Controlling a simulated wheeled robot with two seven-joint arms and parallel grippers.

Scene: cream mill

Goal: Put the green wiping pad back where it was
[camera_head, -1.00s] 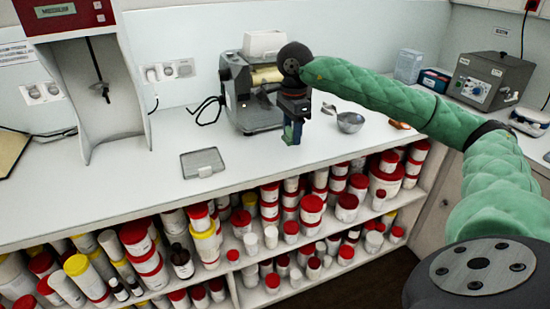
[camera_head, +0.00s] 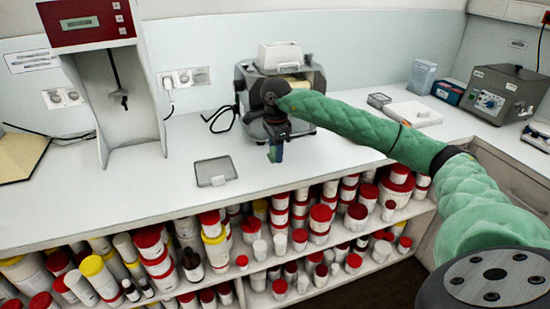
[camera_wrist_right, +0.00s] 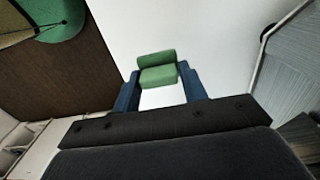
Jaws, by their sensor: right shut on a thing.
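My right gripper (camera_head: 276,155) is in front of the grey mill, pointing down over the white counter. In the right wrist view its blue fingers (camera_wrist_right: 160,88) are shut on the green wiping pad (camera_wrist_right: 158,72), which sits between the tips. Pale white surface shows around the pad. In the head view the pad is too small and covered by the fingers to make out clearly. I cannot tell whether the pad touches the counter. The grey mill (camera_head: 316,84) has a white hopper on top and stands behind the gripper. My left gripper is not in view.
A small grey tray (camera_head: 215,172) lies on the counter, left of the gripper. A tall white-and-red machine (camera_head: 85,22) stands farther left. Shelves of red-lidded jars (camera_head: 320,213) lie below the front edge. A grey control box (camera_head: 500,95) stands back right.

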